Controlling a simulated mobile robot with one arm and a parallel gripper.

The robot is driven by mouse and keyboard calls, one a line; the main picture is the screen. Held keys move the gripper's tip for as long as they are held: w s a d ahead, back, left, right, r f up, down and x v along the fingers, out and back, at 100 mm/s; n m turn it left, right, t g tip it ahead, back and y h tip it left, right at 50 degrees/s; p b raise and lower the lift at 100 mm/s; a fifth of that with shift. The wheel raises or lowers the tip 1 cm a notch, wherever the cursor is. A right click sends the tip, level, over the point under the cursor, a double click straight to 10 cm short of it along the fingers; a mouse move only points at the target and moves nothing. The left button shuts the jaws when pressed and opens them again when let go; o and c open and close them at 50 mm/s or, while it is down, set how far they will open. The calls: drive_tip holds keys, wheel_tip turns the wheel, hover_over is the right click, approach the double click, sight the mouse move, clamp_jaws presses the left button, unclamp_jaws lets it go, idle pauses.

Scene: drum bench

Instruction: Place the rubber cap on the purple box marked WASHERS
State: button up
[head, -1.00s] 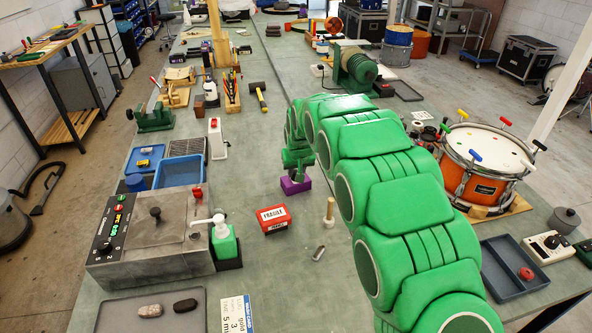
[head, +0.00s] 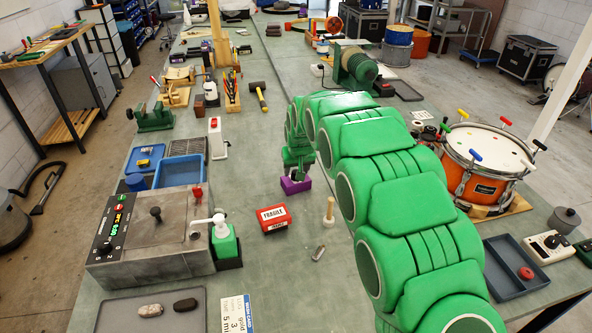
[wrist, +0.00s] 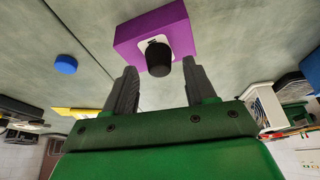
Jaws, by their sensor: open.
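The purple box (head: 296,186) stands on the bench just beyond the middle of the head view, partly behind my gripper. In the wrist view the purple box (wrist: 182,33) shows a white label, mostly covered, so its word cannot be read. The black rubber cap (wrist: 158,60) is seen against the label and appears to rest on the box. My gripper (wrist: 158,74) is open, its two grey fingers apart on either side of the cap, with gaps visible. In the head view my gripper (head: 298,172) is close to the box and the cap cannot be made out.
A red FRAGILE box (head: 273,219), a wooden peg (head: 329,211) and a small metal piece (head: 318,254) lie nearer. A green pump bottle (head: 223,243) stands left, an orange drum (head: 475,180) right. A blue round object (wrist: 65,64) shows in the wrist view. Bench around the purple box is clear.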

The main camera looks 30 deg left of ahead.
drive_tip(key=v, duration=1.1)
drive_tip(key=shift+r, duration=0.25)
drive_tip(key=s+d+r+m+g+h, duration=0.1)
drive_tip(key=s+d+r+m, duration=0.15)
drive_tip(key=d, duration=0.95)
drive_tip(key=s+d+r+m+h, duration=0.1)
drive_tip(key=s+d+r, duration=0.2)
drive_tip(key=d, duration=0.8)
drive_tip(key=s+d+r+m+g+h, duration=0.1)
drive_tip(key=s+d+r, duration=0.1)
drive_tip(key=d, duration=1)
drive_tip(key=s+d+m+g, duration=0.1)
drive_tip(key=s+d, duration=0.5)
drive_tip(key=s, duration=0.4)
drive_tip(key=s+d+f+m+g, duration=0.1)
drive_tip(key=s+d+m, duration=0.1)
drive_tip(key=s+d, duration=0.5)
drive_tip(key=s+d+m+g, duration=0.1)
drive_tip(key=s+d, duration=0.6)
drive_tip(key=s, duration=0.7)
drive_tip(key=shift+d+f, duration=0.2)
drive_tip(key=shift+f, duration=0.05)
